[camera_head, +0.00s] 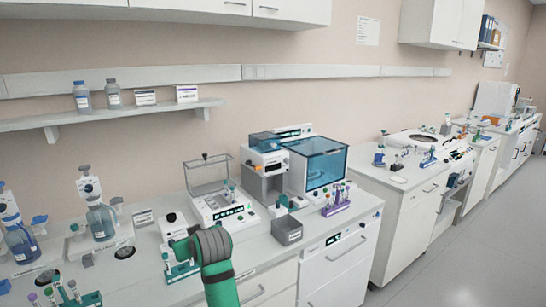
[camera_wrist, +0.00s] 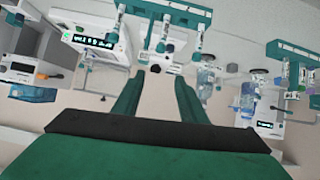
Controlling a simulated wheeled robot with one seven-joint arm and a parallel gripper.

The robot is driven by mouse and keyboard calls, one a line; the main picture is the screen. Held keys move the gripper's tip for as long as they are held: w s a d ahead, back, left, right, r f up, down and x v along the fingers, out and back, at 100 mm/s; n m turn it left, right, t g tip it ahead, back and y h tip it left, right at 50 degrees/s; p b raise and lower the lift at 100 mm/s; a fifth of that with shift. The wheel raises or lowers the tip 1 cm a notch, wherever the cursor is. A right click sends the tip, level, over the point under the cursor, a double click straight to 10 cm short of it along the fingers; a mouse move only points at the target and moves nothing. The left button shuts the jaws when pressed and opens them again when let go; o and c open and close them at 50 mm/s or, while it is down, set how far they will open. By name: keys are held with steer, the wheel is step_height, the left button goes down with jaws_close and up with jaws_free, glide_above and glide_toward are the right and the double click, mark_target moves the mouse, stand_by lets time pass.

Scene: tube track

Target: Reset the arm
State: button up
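My gripper (camera_wrist: 157,80) shows in the wrist view with its two green fingers apart.
A tube rack (camera_head: 181,271) stands close left of my arm. Bottles, another rack and dispensers crowd the left. A grey bin (camera_head: 287,231), a scale (camera_head: 225,208), a blue-windowed machine (camera_head: 326,169) and a purple rack (camera_head: 337,208) stand right. The floor (camera_head: 460,255) at right is clear.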

steer(key=s+d+f+m+t+h, duration=0.1)
steer(key=s+d+f+m, duration=0.15)
steer(key=s+f, duration=0.45)
steer(key=s+d+f+m+t, duration=0.1)
steer(key=s+d+f, duration=0.25)
steer(key=f, duration=0.65)
steer(key=s+d+f+m+t+h, duration=0.1)
steer(key=s+d+f, duration=0.3)
steer(key=f, duration=0.5)
steer(key=s+d+f+m+t+h, duration=0.1)
steer(key=s+d+f, duration=0.2)
steer(key=s, duration=0.5)
steer(key=s+d+f+m+h, duration=0.1)
steer(key=s+d+f, duration=0.25)
steer(key=s, duration=0.45)
steer(key=s+d+r+h, duration=0.1)
steer(key=s+d+r, duration=0.1)
steer(key=s, duration=0.6)
steer(key=s+d+r+t, duration=0.1)
steer(key=s+d+r, duration=0.2)
steer(key=s, duration=0.6)
steer(key=s+d+r+m+h, duration=0.1)
steer(key=s+d+r, duration=0.2)
steer(key=s, duration=0.6)
steer(key=shift+s+d+r+t+h, duration=0.2)
steer(key=shift+s+r+t+h, duration=0.1)
steer(key=shift+r, duration=0.4)
steer(key=shift+w, duration=0.1)
